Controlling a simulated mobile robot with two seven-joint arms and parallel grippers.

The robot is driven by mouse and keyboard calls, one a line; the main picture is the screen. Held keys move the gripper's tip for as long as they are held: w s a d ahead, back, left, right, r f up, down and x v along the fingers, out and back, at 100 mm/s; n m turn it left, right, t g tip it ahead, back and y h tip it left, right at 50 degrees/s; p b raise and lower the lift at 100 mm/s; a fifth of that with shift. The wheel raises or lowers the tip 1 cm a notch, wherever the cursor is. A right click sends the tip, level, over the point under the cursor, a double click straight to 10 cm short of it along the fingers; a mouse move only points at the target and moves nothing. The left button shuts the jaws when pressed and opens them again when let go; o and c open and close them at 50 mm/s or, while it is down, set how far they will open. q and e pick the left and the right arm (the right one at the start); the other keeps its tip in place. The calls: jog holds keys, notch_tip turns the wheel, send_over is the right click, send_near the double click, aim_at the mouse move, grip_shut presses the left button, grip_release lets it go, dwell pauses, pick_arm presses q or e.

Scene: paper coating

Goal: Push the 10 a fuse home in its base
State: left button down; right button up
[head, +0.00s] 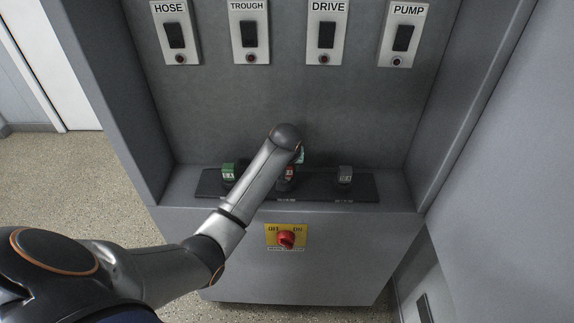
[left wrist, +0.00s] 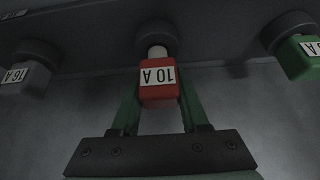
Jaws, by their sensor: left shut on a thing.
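The red 10 A fuse (left wrist: 158,93) is between the green fingers of my left gripper (left wrist: 159,84) in the left wrist view, its label facing the camera upside down. The fingers are shut on it. Beyond it is its round dark base (left wrist: 157,34), in line with the fuse. A short pale stretch of the fuse shows between the red cap and the base, so the cap stands off the base. In the head view the red fuse (head: 289,174) is partly hidden by my left forearm and wrist. My right gripper is in neither view.
A green fuse (head: 228,172) and a grey 16 A fuse (left wrist: 25,77) stand in bases on either side, on a dark strip (head: 322,190) along the ledge. A red rotary switch (head: 286,239) is below. Labelled switches, including DRIVE (head: 326,35), line the back panel.

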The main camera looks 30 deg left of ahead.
pick_arm(q)
jog(key=shift+f, duration=0.6)
jog(key=shift+c, duration=1.7)
grip_release()
jog(key=shift+s, duration=0.1)
jog(key=shift+r, duration=0.15)
jog(key=shift+d+r, duration=0.15)
jog(key=shift+r, duration=0.1)
jog(key=v, duration=1.1)
jog(key=shift+s+d+r, duration=0.2)
jog(key=shift+r, duration=0.1)
jog(key=shift+f, duration=0.1)
